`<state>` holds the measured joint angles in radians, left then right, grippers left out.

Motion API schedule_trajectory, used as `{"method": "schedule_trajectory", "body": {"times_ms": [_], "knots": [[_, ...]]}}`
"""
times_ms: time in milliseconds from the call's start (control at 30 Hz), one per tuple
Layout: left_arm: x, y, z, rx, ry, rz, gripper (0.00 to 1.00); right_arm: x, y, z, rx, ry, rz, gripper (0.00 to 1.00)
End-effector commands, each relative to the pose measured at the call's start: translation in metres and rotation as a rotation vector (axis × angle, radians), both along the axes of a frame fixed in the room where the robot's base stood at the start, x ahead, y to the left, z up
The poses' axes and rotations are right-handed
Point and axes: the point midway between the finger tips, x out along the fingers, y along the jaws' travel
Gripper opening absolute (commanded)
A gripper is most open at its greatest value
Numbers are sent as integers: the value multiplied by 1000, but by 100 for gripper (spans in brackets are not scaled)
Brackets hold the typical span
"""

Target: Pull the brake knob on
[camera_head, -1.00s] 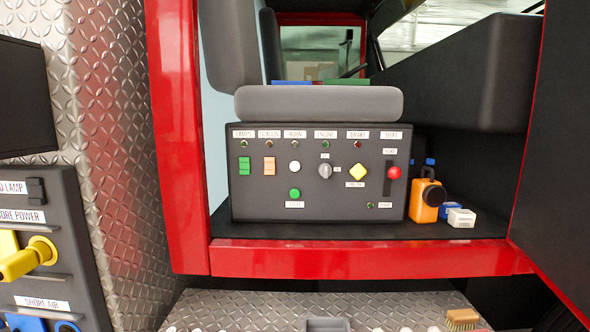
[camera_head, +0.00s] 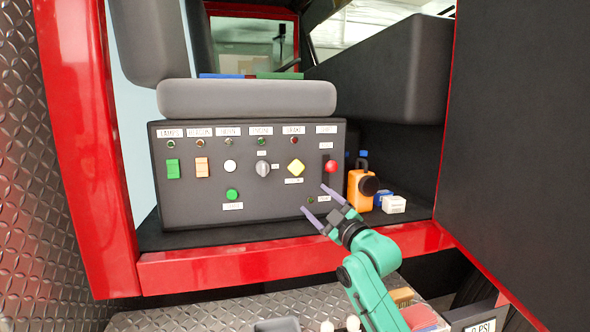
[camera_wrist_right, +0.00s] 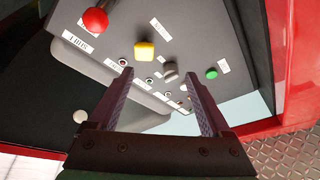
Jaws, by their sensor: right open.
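The brake knob is a yellow diamond-shaped knob (camera_head: 296,166) under the BRAKE label on the dark control panel (camera_head: 190,210). It also shows in the right wrist view (camera_wrist_right: 144,51), beyond the fingers and apart from them. My right gripper (camera_head: 313,200) is open and empty, in front of the panel's lower right part, below and right of the yellow knob. Its two fingers also show in the right wrist view (camera_wrist_right: 160,95). My left gripper is not in view.
A red-knobbed lever (camera_head: 330,166) is right of the yellow knob. A grey rotary engine switch (camera_head: 263,168) is left of it. An orange lamp (camera_head: 359,190) and small boxes (camera_head: 393,204) stand right of the panel. A red door frame edge (camera_head: 240,265) runs below.

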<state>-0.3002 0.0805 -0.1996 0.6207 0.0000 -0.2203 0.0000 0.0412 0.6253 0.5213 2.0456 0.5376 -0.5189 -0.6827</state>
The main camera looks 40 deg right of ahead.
Motion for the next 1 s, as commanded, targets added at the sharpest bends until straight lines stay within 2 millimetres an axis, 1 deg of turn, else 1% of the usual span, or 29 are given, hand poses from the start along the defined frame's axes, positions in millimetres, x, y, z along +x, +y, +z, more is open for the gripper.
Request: {"method": "schedule_trajectory", "body": {"times_ms": [33, 67, 167, 267, 500, 600, 733, 833, 1000], "knots": [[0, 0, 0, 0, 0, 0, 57, -4, -7, 16, -18, -41, -10, 82], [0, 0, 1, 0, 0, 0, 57, -5, -10, 22, -25, -57, -14, 82], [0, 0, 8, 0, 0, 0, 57, 1, -14, 30, -28, -70, -17, 82], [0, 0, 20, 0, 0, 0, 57, 19, -17, 38, -25, -67, -16, 82], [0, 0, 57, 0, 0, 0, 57, 80, -30, 58, -25, -65, -16, 82], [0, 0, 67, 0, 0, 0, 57, 103, -35, 63, -25, -65, -16, 82], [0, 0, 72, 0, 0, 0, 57, 123, -39, 63, -27, -63, -14, 82], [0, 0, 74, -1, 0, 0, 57, 129, -40, 63, -28, -62, -16, 82], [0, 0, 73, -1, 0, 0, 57, 131, -41, 61, -28, -62, -15, 82]]}}
